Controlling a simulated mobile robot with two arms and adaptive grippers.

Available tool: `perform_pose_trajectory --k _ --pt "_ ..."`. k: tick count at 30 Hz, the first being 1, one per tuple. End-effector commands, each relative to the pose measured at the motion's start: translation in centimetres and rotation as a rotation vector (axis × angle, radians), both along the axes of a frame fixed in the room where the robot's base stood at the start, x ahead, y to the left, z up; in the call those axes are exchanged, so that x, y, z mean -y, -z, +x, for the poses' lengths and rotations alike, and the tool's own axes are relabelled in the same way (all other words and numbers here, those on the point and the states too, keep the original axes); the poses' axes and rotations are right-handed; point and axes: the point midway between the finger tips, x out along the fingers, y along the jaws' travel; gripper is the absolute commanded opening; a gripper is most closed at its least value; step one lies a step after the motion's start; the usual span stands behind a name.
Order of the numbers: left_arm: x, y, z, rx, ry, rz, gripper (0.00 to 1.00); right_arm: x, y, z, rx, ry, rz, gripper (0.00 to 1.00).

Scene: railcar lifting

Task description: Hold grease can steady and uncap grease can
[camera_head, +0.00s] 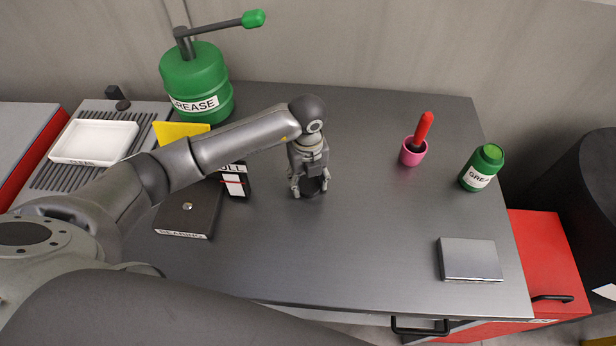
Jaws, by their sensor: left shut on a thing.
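The grease can (482,169) is a small green jar with a green cap (492,153) and a white label partly reading "GREA". It stands at the right end of the grey table, leaning in the picture, with its cap on. My left gripper (309,187) points down over the middle of the table, well to the left of the can and apart from it. It is shut on a small dark thing, mostly hidden between the fingers; I cannot tell what it is. My right gripper is not in view.
A pink cup (413,152) with a red-handled tool (424,128) stands left of the can. A grey metal plate (470,260) lies at the front right. A large green grease pump (196,80) stands at the back left.

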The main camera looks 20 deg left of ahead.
Motion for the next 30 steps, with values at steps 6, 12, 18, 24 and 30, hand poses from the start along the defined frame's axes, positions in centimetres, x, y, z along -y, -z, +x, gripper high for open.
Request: perform_pose_trajectory --k 6,12,18,24,30 --pt "0.0 0.3 0.0 0.0 -0.001 0.0 0.53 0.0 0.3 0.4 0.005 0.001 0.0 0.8" --pt "0.0 0.2 0.0 0.0 -0.001 0.0 0.71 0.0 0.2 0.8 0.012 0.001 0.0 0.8" --pt "0.0 0.2 0.0 0.0 -0.001 0.0 0.71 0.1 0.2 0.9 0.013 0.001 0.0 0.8" --pt "0.0 -0.7 0.1 0.004 -0.001 0.0 0.71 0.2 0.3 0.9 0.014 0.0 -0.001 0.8" --pt "0.0 -4.6 0.2 0.008 0.001 -0.001 0.71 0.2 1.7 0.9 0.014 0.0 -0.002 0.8"
